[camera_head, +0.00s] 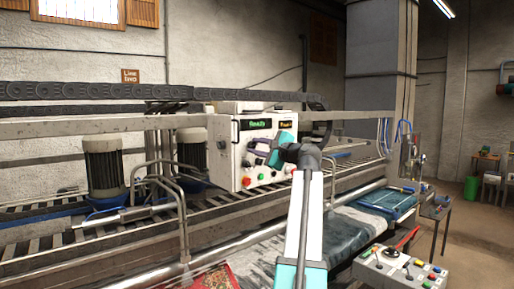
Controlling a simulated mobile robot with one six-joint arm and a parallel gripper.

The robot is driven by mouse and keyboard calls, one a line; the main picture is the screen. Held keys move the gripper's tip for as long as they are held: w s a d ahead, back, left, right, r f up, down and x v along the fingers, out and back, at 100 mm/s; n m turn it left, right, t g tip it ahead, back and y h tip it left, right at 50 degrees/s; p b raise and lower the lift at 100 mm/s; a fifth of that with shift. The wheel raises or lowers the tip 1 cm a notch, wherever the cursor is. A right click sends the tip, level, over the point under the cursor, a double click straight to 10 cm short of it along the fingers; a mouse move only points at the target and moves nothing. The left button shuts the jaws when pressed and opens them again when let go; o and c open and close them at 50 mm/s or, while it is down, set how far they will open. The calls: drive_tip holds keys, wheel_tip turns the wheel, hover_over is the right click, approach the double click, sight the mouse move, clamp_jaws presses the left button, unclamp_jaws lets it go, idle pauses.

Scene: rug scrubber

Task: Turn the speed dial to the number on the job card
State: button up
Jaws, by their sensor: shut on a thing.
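A white control box (226,160) stands on the machine frame, with a lit green display (257,124) and an amber display (287,125) along the top of its face. My gripper (256,152) reaches to the middle of this face from the right. Its jaws are shut on a small part there, which appears to be the speed dial. The jaws and wrist cover the dial, so its pointer and numbers cannot be read. I cannot make out a job card in this view.
Red button (246,181) and other small controls sit low on the box face. A second control console (385,270) with a black knob stands at lower right. Metal rails and a bent pipe (183,205) lie left of the box. Open floor (470,240) lies at right.

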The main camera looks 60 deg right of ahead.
drive_tip(key=o, duration=1)
drive_tip(key=shift+o, duration=0.2)
drive_tip(key=b+v, duration=0.5)
drive_tip(key=v, duration=0.9)
drive_tip(key=shift+w, duration=0.1)
